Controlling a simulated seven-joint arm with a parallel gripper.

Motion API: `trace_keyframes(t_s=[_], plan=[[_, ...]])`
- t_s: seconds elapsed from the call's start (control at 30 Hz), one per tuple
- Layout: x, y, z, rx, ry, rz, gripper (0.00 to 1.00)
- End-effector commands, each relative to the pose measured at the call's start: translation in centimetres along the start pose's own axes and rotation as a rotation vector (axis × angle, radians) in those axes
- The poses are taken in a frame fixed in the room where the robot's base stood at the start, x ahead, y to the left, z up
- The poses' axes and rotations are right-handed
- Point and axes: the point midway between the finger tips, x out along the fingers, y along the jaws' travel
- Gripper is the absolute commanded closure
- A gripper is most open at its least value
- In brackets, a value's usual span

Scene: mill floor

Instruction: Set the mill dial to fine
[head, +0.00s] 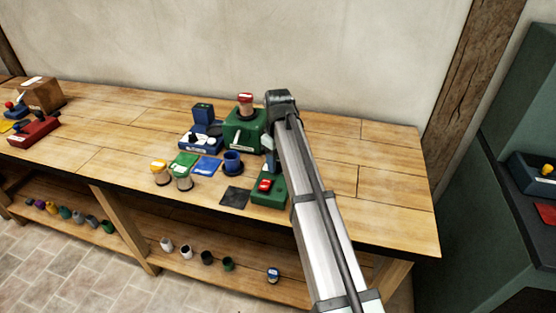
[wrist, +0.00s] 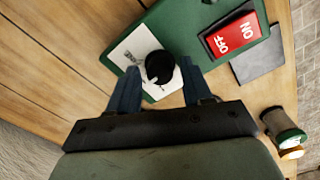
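The mill (head: 240,136) is a green block with a red-capped hopper on top, standing near the middle of the bench. In front of it is a green control box (head: 264,199), which fills the top of the wrist view (wrist: 190,22). On this box is a round black dial (wrist: 160,67) with a white pointer mark over a white label (wrist: 136,47); the label's small print is unreadable. My gripper (wrist: 160,64) is open, with one blue finger on each side of the dial. I cannot tell whether the fingers touch it. In the head view my arm hides the dial.
A red OFF/ON rocker switch (wrist: 234,36) sits beside the dial. A dark square mat (head: 235,197) and a blue cup (head: 232,162) are close by. A jar (wrist: 283,130) stands near the bench edge. The bench's right end is clear.

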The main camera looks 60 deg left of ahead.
Motion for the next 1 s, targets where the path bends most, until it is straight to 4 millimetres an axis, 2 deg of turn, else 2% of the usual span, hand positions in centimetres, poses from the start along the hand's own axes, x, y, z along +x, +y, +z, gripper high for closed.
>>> trace_keyframes(t_s=[0.07, 0.5, 0.77, 1.0], plan=[[-0.01, 0.00, 0.00, 0.000, 0.000, 0.000, 0.59], [-0.01, 0.00, 0.00, 0.000, 0.000, 0.000, 0.99], [-0.02, 0.00, 0.01, 0.031, 0.000, 0.000, 0.99], [-0.02, 0.00, 0.00, 0.162, 0.000, 0.000, 0.99]])
